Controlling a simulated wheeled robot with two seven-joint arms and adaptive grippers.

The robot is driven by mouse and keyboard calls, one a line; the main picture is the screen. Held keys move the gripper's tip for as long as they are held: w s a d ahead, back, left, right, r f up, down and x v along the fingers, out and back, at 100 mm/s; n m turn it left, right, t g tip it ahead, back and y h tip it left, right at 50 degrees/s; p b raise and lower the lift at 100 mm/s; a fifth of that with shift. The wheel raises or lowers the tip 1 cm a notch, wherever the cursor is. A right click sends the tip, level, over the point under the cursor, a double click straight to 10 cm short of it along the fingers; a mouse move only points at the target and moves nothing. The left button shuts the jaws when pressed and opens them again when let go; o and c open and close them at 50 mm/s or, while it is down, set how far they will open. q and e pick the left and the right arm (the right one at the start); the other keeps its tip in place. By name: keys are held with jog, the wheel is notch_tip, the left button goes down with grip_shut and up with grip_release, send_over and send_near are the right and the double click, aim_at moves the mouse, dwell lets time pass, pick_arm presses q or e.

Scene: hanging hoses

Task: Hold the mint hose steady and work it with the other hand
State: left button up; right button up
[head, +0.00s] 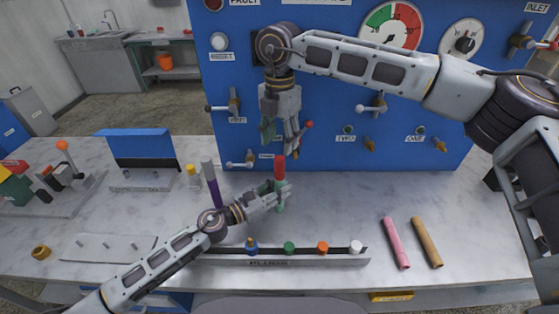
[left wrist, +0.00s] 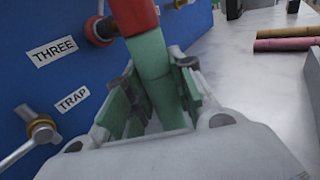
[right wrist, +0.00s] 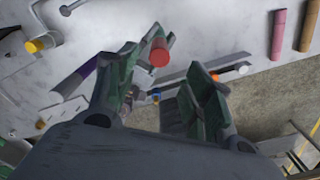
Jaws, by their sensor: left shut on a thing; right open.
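The mint hose (left wrist: 150,62) stands roughly upright with a red piece (left wrist: 137,14) on its upper end. My left gripper (left wrist: 152,100) is shut on the hose below this red end. In the head view the red piece (head: 280,167) shows just above my left gripper (head: 278,193), which hides most of the hose. My right gripper (head: 279,140) is open and points down above the red end, in front of the blue panel. In the right wrist view the red end (right wrist: 159,52) shows beyond the spread fingers, and nothing is between the pads.
The blue panel (head: 330,110) with valves and gauges stands behind. A plug rack (head: 270,262) with several coloured plugs lies in front. A purple hose (head: 213,187) stands left. A pink tube (head: 396,242) and a tan tube (head: 427,242) lie right. The table between is clear.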

jog(key=shift+s+a+f, duration=0.1)
jog(key=shift+s+f, duration=0.05)
jog(key=shift+f, duration=0.25)
jog(key=shift+s+a+f, duration=0.1)
jog(key=shift+f, duration=0.3)
jog(key=n, duration=0.3)
jog(key=r+n, duration=0.1)
jog(key=n, duration=0.3)
jog(key=r+n, duration=0.1)
jog(key=n, duration=0.3)
jog(key=shift+w+a+y, duration=0.2)
jog(key=shift+a+y, duration=0.1)
jog(key=shift+a, duration=0.05)
jog(key=n, duration=0.3)
jog(key=shift+w+d, duration=0.1)
jog(key=shift+d, duration=0.05)
jog(key=n, duration=0.4)
jog(key=shift+d, duration=0.2)
jog(key=n, duration=0.4)
jog(key=shift+d, duration=0.15)
jog(key=shift+n, duration=1.7)
